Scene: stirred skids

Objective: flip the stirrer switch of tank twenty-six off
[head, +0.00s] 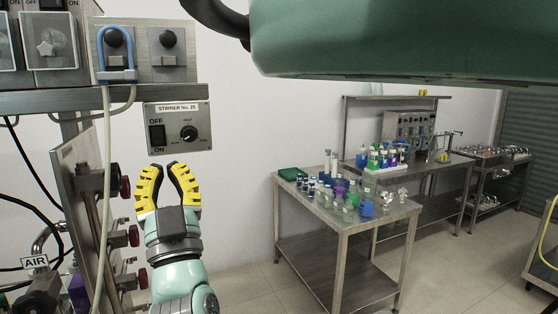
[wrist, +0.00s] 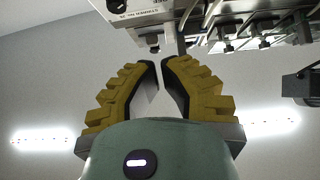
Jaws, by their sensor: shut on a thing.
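The stirrer box (head: 178,146) is a grey metal panel on the wall side in the head view. Its label reads "STIRRER No." with a last digit I cannot read surely. A black rocker switch (head: 157,136) sits on its left between OFF above and ON below; which side is pressed is unclear. A black knob (head: 188,133) is to its right. My gripper (head: 164,168), with yellow ribbed fingers, points up just below the box. The fingertips lean close together in the wrist view (wrist: 160,63); whatever is between them cannot be made out. The box also shows there (wrist: 146,14).
Red-handled valves (head: 125,187) line the left post. A steel table (head: 345,210) with bottles stands right. Open floor lies between.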

